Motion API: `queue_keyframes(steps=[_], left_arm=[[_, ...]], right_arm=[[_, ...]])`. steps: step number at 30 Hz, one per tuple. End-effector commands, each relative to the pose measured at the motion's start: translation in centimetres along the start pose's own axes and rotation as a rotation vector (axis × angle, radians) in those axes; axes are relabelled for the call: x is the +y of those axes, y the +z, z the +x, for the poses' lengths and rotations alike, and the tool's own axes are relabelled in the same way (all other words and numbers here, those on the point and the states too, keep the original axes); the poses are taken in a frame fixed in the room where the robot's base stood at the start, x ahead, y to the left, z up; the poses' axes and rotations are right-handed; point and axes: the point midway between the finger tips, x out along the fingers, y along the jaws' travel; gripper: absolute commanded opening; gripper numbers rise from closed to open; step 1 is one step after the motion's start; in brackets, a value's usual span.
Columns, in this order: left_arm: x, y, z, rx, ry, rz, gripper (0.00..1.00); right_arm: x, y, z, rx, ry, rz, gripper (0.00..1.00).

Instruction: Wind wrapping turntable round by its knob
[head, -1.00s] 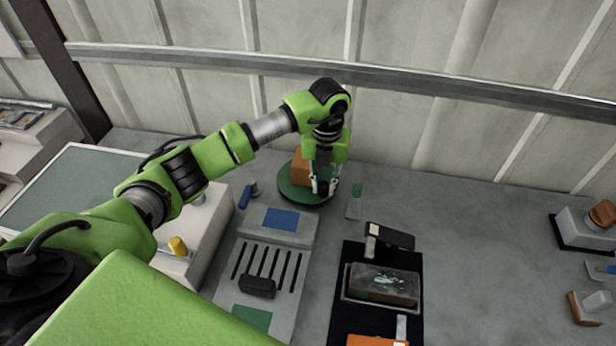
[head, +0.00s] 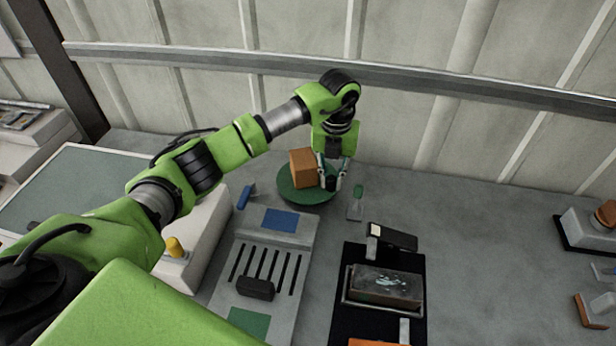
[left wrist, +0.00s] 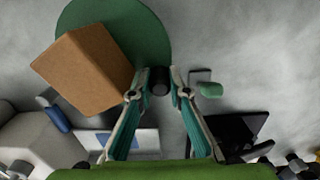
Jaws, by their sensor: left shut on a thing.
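The wrapping turntable (head: 296,193) is a round green disc on the table near the back wall. A brown box (head: 302,168) stands on it, left of my left gripper (head: 332,181). In the left wrist view the box (left wrist: 86,70) lies at the upper left over the green disc (left wrist: 140,28). The dark knob (left wrist: 159,80) is at the disc's edge, between the fingertips of my left gripper (left wrist: 156,88). The gripper points down and is shut on the knob. My right gripper is not in view.
A green-handled tool (head: 356,202) lies close to the right of the turntable, and a blue-handled one (head: 245,196) to its left. A slotted grey fixture (head: 228,282) and a black mat (head: 339,322) with a tray are in front.

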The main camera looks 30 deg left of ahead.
Motion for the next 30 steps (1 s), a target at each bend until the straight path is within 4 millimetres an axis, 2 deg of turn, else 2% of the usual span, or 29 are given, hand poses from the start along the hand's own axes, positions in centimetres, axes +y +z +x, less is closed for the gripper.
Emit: queue_keyframes(steps=[5, 13, 24, 30], left_arm=[[-0.2, 0.4, -0.1, -0.006, -0.005, 0.002, 0.0], [-0.6, 2.1, -0.1, -0.009, -0.005, 0.002, 0.0], [-0.6, 2.3, -0.2, -0.007, -0.006, 0.003, 0.0], [-0.5, 3.5, 0.1, -0.007, -0.005, 0.001, 0.0]], right_arm=[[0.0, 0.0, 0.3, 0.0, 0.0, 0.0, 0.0], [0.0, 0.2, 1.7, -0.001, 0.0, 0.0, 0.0], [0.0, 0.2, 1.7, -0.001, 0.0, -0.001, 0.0], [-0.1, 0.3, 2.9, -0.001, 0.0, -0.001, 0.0]])
